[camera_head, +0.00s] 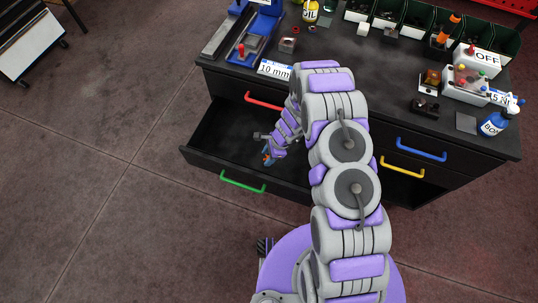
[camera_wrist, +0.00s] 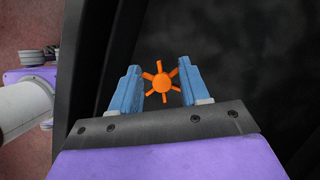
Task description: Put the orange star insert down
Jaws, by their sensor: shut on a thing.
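The orange star insert (camera_wrist: 159,83) is a small round piece with several short arms, seen in the wrist view. It sits between the two blue fingers of my gripper (camera_wrist: 158,88), which is shut on it. In the head view my gripper (camera_head: 268,157) is inside the open drawer (camera_head: 215,135) with the green handle. The insert is too small to make out clearly in the head view. Dark drawer floor (camera_wrist: 250,60) lies beyond the insert in the wrist view; I cannot tell whether the insert touches it.
The drawer's dark wall (camera_wrist: 92,70) runs close by on the left in the wrist view. The green handle (camera_head: 242,182) is at the drawer front. The tabletop above holds a blue vise (camera_head: 262,30), a 10 mm sign (camera_head: 275,69) and bins (camera_head: 420,15).

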